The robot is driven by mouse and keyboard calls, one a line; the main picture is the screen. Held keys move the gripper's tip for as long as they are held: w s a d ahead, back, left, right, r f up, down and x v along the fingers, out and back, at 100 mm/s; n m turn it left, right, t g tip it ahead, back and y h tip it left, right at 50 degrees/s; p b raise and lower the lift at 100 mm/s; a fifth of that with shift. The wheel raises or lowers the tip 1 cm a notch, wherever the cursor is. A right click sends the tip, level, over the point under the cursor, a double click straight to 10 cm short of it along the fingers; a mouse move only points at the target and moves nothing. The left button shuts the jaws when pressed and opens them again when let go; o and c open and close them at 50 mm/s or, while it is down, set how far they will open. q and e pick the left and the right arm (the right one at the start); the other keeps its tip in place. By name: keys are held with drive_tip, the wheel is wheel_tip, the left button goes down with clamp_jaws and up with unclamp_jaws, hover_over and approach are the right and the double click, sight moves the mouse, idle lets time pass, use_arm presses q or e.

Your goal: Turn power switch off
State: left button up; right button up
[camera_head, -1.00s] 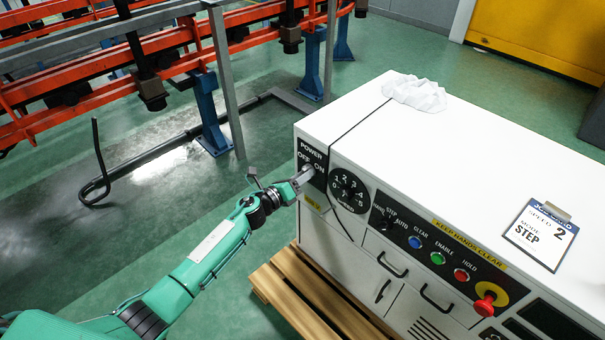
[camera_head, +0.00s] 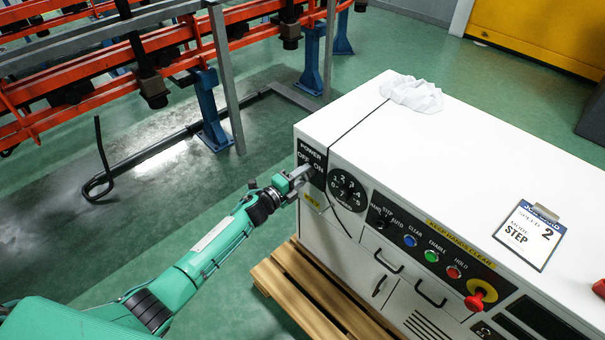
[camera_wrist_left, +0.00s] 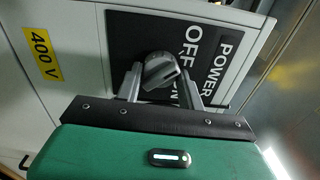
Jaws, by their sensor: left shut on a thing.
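The power switch is a grey knob (camera_wrist_left: 160,70) on a black plate (camera_wrist_left: 215,50) marked POWER, OFF and ON. The plate also shows in the head view (camera_head: 311,157), at the left end of the white cabinet's front. My left gripper (camera_head: 303,174) reaches it from the left. In the wrist view my left gripper (camera_wrist_left: 161,86) has one finger on each side of the knob and is shut on it. The knob is tilted in that view; I cannot tell exactly which mark it points to.
The white cabinet (camera_head: 440,150) stands on a wooden pallet (camera_head: 290,290). Beside the switch is a numbered dial (camera_head: 346,190); farther right are coloured buttons and a red stop knob (camera_head: 480,296). A clipboard (camera_head: 530,235) and a white cloth (camera_head: 411,93) lie on top.

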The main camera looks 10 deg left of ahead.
use_arm(q)
drive_tip(key=shift+n, duration=0.3)
use_arm(e)
drive_tip(key=shift+f, duration=0.4)
use_arm(q)
drive_tip(key=o, duration=1)
drive_tip(key=shift+c, duration=0.2)
drive_tip(key=v, duration=1.3)
drive_tip(key=shift+s+a+p, duration=0.25)
drive_tip(key=shift+s+p, duration=0.1)
use_arm(e)
drive_tip(key=shift+f, duration=0.45)
drive_tip(key=shift+s, duration=0.2)
